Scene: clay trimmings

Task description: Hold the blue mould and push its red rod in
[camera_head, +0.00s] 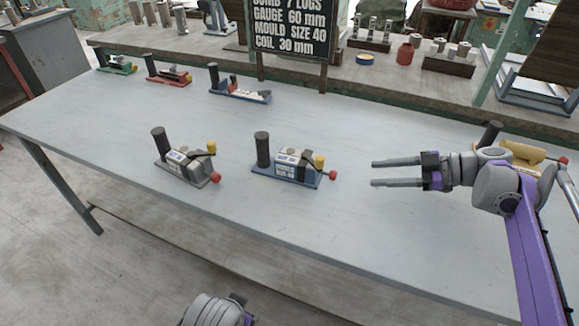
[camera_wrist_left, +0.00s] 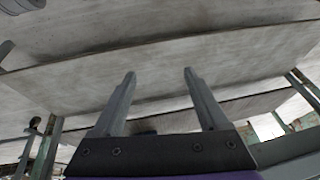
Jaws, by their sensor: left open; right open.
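The blue mould (camera_head: 288,170) stands on the grey table near its middle. It has a blue base, a pale labelled block, a black upright post at its left end and a yellow knob on top. Its red rod end (camera_head: 333,175) sticks out at the right. My right gripper (camera_head: 372,173) is open and empty, a short way right of the red rod, its fingers pointing left at the mould. My left gripper shows in the left wrist view (camera_wrist_left: 158,80), open and empty. In the head view only part of the left arm shows at the bottom edge.
A grey mould (camera_head: 183,168) with a red rod end stands left of the blue one. A yellow mould (camera_head: 522,152) is partly behind my right arm. Smaller green (camera_head: 117,66), red (camera_head: 168,76) and blue (camera_head: 240,92) devices stand at the back left. The front middle of the table (camera_head: 330,225) is clear.

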